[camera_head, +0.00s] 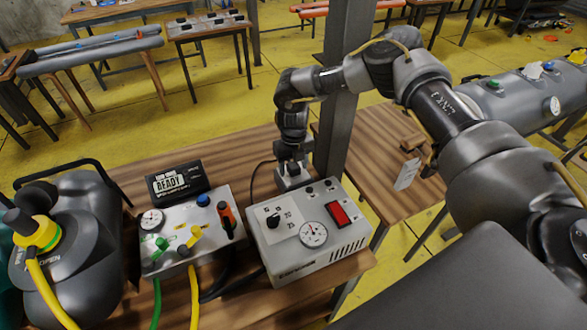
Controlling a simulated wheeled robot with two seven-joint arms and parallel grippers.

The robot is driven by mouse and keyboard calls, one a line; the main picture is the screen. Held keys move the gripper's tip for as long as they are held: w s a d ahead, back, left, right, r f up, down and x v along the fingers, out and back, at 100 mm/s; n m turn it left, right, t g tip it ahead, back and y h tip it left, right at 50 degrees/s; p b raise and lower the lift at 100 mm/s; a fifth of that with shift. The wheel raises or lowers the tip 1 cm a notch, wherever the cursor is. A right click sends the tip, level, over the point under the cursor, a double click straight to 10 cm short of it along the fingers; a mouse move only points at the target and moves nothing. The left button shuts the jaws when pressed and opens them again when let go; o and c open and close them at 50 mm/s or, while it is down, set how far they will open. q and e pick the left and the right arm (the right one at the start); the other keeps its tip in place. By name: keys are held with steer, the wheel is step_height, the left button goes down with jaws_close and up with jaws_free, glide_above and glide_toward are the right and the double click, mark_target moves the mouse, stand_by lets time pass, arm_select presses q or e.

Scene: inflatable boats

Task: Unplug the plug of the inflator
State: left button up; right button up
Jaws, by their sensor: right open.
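The inflator (333,256) is a light grey box with a gauge, a black knob and a red switch, on the wooden table. A black cable (252,180) loops behind it toward a small pale socket block (294,182) at the table's back right. My right gripper (291,168) points down right at this block, with its jaws open around or just above its top. The plug itself is hidden or too small to make out there. I cannot tell whether the fingers touch it. My left gripper is out of view.
A black tank (84,240) stands further left. A grey post (343,110) rises close to my right gripper.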

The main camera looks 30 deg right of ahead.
mark_target(293, 165)
stand_by(0.4)
jaws_close()
steer(key=shift+r, duration=0.15)
steer(key=shift+r+p, duration=2.4)
steer(key=shift+r, duration=0.5)
